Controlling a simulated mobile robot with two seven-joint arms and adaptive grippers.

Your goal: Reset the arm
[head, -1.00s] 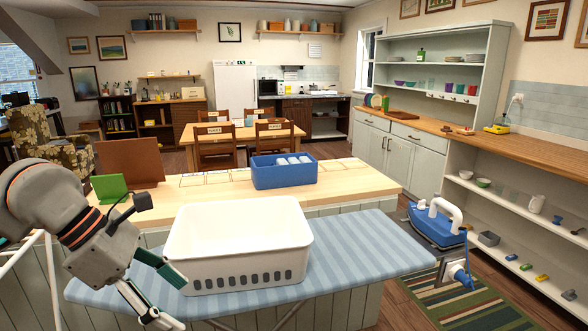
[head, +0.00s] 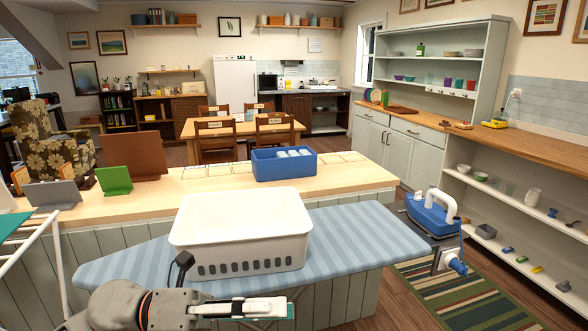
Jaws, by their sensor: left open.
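My left gripper (head: 286,308) is low in the head view, in front of the near edge of the striped ironing board (head: 350,241). It points to the right, is open, and shows nothing between its fingers. Its fingers are seen nearly edge-on. The white laundry basket (head: 245,215) stands on the board beyond the gripper and looks empty. My right gripper is not in view.
A blue iron (head: 430,216) sits at the board's right end. Behind the board is a wooden counter (head: 215,186) with a blue bin (head: 270,168), a green stand (head: 114,181) and a brown board (head: 133,157). Open floor with a striped rug (head: 465,290) lies right.

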